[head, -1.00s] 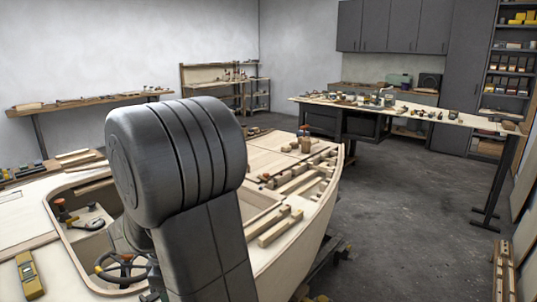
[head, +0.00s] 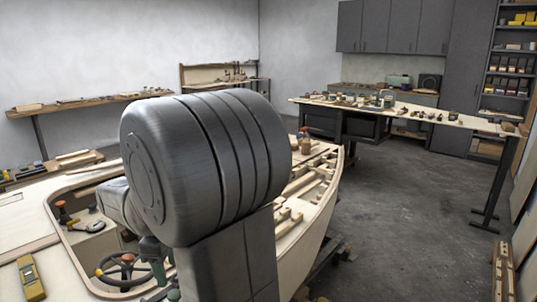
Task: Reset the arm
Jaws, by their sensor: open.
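My arm's large dark grey joint fills the middle of the head view and hides part of the boat hull (head: 325,215). A paler link of mine reaches left and down behind it, over the cockpit opening. My gripper (head: 160,278) shows only in part at its end, as small dark and green parts low beside the steering wheel (head: 122,268). It is open, and I see nothing held in it. Whether it touches the wheel I cannot tell.
A yellow tool (head: 30,278) lies on the deck at left. A long workbench (head: 455,118) with many small items stands at the right. The grey floor (head: 400,220) between is clear.

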